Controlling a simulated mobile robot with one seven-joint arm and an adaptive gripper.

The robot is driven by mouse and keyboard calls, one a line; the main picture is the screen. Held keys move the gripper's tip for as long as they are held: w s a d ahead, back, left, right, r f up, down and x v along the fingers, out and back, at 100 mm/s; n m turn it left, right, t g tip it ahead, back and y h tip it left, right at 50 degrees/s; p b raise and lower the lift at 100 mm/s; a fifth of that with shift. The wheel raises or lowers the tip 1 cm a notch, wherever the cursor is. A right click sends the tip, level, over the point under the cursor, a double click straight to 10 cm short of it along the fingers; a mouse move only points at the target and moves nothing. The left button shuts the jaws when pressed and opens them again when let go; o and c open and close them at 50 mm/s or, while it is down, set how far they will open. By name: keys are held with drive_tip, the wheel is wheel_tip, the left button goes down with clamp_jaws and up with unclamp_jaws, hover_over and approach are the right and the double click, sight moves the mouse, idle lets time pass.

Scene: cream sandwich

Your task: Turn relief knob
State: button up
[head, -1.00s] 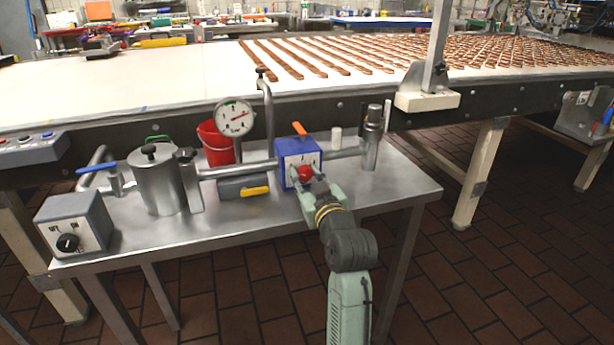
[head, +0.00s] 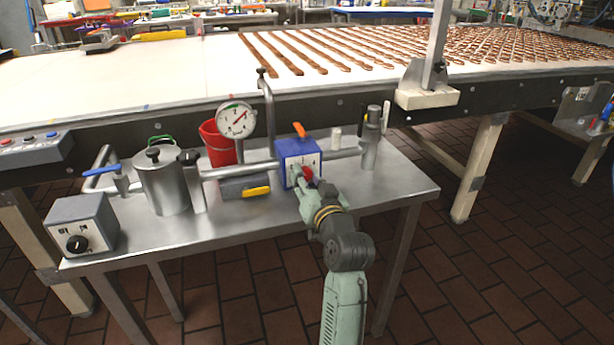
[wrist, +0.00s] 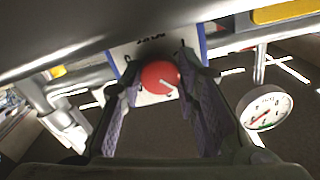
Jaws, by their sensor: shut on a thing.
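The relief knob (head: 309,173) is a round red knob on the pale front face of a blue box (head: 287,151). The box sits on a pipe run above the steel table. My gripper (head: 303,176) reaches it from the front and is shut on the knob. In the wrist view, the red knob (wrist: 158,76) lies between the two finger pads, with a white pointer mark toward its lower right. The gripper is rolled, so one finger is up and left of the knob. The lower finger is partly hidden in the head view.
A round pressure gauge (head: 236,120) stands left of the box, before a red bucket (head: 216,146). A metal canister (head: 165,181) and a grey box with a black knob (head: 82,225) are at left. A vertical metal cylinder (head: 371,140) is at right. The table's front right is clear.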

drive_tip(key=o, duration=1.2)
drive_tip(key=shift+c, duration=0.2)
drive_tip(key=v, duration=1.2)
